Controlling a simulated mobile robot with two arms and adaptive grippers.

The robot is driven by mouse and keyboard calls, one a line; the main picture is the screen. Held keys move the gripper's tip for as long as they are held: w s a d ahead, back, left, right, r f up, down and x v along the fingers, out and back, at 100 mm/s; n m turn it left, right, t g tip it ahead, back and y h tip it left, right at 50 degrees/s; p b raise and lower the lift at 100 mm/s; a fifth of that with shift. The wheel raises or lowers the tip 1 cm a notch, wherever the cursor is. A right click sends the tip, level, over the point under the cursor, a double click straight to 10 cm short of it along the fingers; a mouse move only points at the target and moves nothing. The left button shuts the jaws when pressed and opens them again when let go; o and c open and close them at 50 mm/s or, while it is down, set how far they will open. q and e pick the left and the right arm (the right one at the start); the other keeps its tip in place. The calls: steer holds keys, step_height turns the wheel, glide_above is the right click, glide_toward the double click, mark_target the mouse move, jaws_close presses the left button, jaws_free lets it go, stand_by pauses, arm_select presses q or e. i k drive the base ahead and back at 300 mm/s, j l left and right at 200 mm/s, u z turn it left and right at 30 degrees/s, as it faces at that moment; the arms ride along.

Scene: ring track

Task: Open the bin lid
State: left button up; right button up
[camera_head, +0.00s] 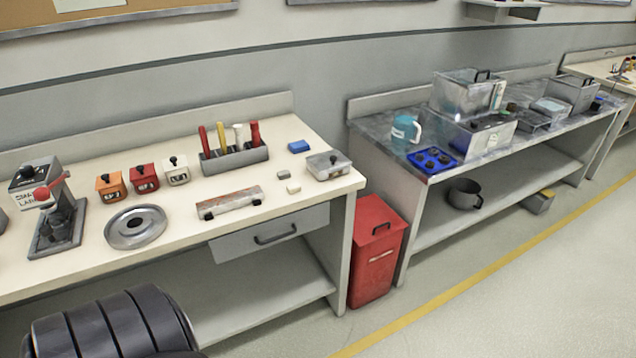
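A red bin (373,262) stands on the floor in the gap between two workbenches, right of the picture's middle. Its red lid (378,215) is closed and has a dark handle on top. A small pale label is on its front. Neither of my grippers shows in the head view. A dark, ribbed rounded shape cuts into the lower left of the picture; I cannot tell for certain what it is.
The left workbench (95,235) holds coloured boxes, a tool holder (235,158) and a round metal dish (136,227). Its drawer (270,235) looks slightly open beside the bin. The right workbench (385,127) carries metal containers. The floor (520,280) in front is clear, with a yellow line.

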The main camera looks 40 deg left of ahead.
mark_target(375, 220)
steer(key=u, duration=1.05)
steer(key=i+l, duration=0.15)
steer(key=l, duration=0.15)
steer(key=i+l, duration=0.2)
steer(key=l+z, duration=0.05)
steer(key=l, duration=0.05)
